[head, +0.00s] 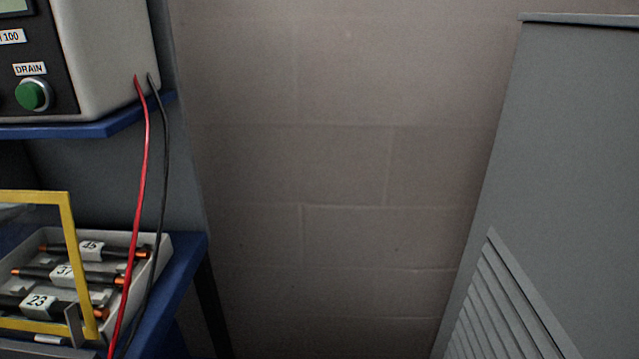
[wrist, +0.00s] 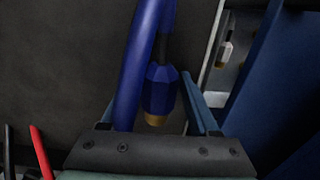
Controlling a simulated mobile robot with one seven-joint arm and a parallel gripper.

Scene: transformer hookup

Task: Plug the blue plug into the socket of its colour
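The blue plug (wrist: 162,88) is in the wrist view, a faceted blue body with a brass-coloured end pointing down the picture. A thick blue cable (wrist: 140,60) runs up the picture beside it and covers most of my left finger. My gripper (wrist: 162,78) has the plug centred between its fingers; the right fingertip meets the plug's right edge, so it appears shut on the plug. The contact on the left is hidden. Neither my gripper nor the plug shows in the head view. I can make out no blue socket in either view.
In the head view, a blue shelf (head: 110,127) at left carries a unit with a green DRAIN button (head: 33,95). Red (head: 141,200) and black (head: 160,200) leads hang past a white tray (head: 160,255) of numbered fuses. A grey louvred cabinet (head: 575,150) stands right; bare wall lies between.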

